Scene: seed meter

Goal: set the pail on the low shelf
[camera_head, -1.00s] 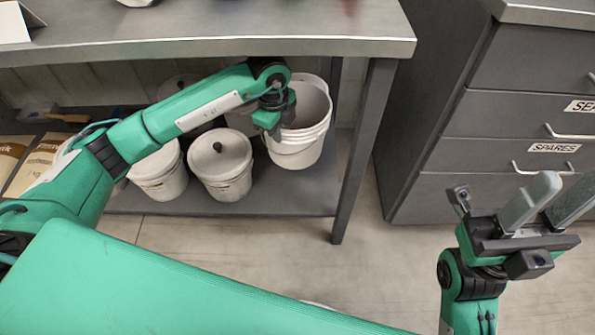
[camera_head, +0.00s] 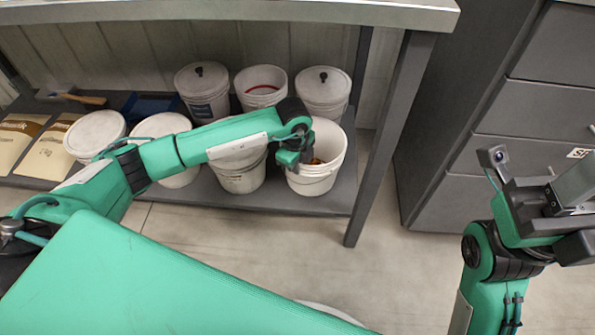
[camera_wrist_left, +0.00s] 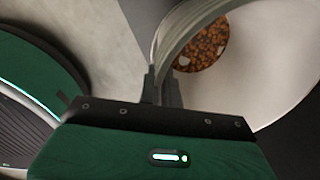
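A white open pail (camera_head: 317,180) is at the front right of the low shelf (camera_head: 285,201), upright, with brown contents showing inside. Its base appears to be at the shelf surface; I cannot tell whether it bears fully on it. My left gripper (camera_head: 303,158) is at the pail's left rim. In the left wrist view the pail (camera_wrist_left: 275,60) fills the upper right, and its rim passes between the fingers (camera_wrist_left: 162,88), which are shut on it.
Several other white pails stand behind and left of it, one open (camera_head: 261,85) and one lidded (camera_head: 323,88) at the back. Paper sacks (camera_head: 45,155) lie at the left. A table leg (camera_head: 388,135) stands close on the right, and the worktop (camera_head: 230,10) overhangs the shelf.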

